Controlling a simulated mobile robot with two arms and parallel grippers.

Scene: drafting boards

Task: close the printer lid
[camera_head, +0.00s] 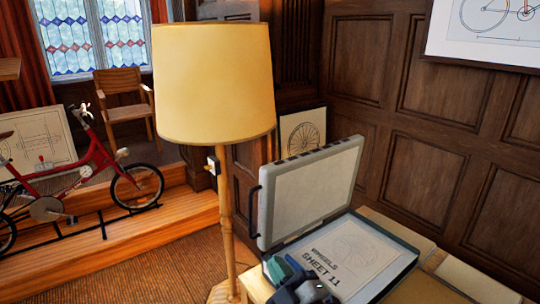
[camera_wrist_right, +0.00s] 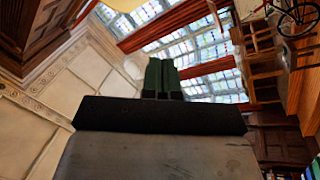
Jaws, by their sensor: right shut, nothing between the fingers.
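The printer lid (camera_head: 312,190) is a pale panel with a grey frame and a dark handle on its left side. It stands open, tilted up from the back of the printer bed (camera_head: 400,272). A sheet marked "Wheels Sheet 11" (camera_head: 352,254) lies on the bed. My right gripper (camera_head: 278,266) is at the front left of the bed, below the lid's lower left corner, with teal fingers. The fingers also show in the right wrist view (camera_wrist_right: 161,76), closed together and empty. I cannot tell whether they touch the printer. My left gripper is out of view.
A floor lamp (camera_head: 213,85) with a yellow shade stands just left of the printer. Papers (camera_head: 470,280) lie to the right of the bed. A red bicycle (camera_head: 85,165) and a wooden chair (camera_head: 124,100) are farther left. A panelled wall (camera_head: 425,130) stands behind.

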